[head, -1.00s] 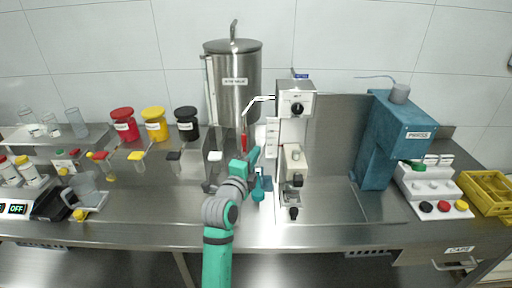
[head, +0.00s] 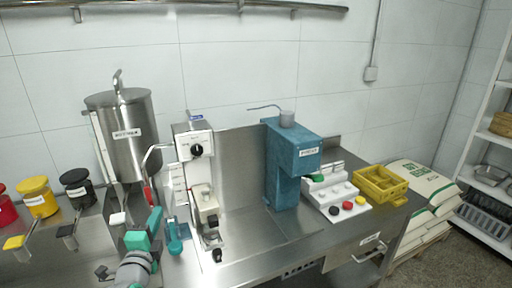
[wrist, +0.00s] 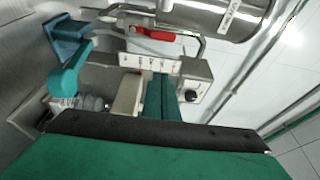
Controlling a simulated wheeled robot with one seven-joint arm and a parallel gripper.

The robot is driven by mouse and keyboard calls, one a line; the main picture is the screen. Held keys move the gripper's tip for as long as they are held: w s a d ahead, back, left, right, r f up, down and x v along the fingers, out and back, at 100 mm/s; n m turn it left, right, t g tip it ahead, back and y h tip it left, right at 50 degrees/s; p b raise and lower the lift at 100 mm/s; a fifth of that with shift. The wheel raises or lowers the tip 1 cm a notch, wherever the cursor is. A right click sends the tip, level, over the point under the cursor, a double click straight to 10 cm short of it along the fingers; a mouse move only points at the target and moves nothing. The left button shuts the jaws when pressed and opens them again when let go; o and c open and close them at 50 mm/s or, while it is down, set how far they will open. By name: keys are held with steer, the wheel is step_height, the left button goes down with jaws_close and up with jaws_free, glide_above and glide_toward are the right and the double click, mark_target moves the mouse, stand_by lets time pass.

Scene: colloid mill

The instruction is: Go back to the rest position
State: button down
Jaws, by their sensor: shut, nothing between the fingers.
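My gripper (head: 155,219) is at the lower left of the head view, in front of the steel tank and left of the mill. In the wrist view its green fingers (wrist: 165,97) are together with nothing between them. The mill (head: 193,160), a steel-and-white machine with a black knob, stands just right of my gripper. Its panel and knob also show in the wrist view (wrist: 193,88). A small teal part (head: 175,240) is beside my gripper, and a teal curved part (wrist: 70,78) shows at the wrist view's left.
The steel tank (head: 130,140) has a red-handled pipe (head: 148,193). A blue machine (head: 290,160), a button box (head: 338,198) and a yellow crate (head: 380,185) stand to the right. Yellow (head: 38,198) and black (head: 76,188) jars are at left. Bare steel counter lies in front.

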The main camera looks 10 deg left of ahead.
steer(key=s+d+f+n, duration=0.2)
steer(key=d+f+n, duration=0.5)
steer(key=d+f, duration=0.8)
steer(key=s+d+f+n+g, duration=0.1)
steer(key=s+d+f+n, duration=0.1)
steer(key=s+d+f, duration=0.3)
steer(key=s+d+f+n, duration=0.2)
steer(key=s+d+f, duration=0.2)
steer(key=d, duration=0.4)
steer(key=s+d+f+n+h, duration=0.2)
steer(key=s+d+f+n, duration=0.15)
steer(key=s+d, duration=0.65)
steer(key=s+d+r+h, duration=0.1)
steer(key=s, duration=0.8)
steer(key=s+d+r+h, duration=0.1)
steer(key=s+h, duration=0.1)
steer(key=s, duration=0.7)
steer(key=shift+d+r+g, duration=0.4)
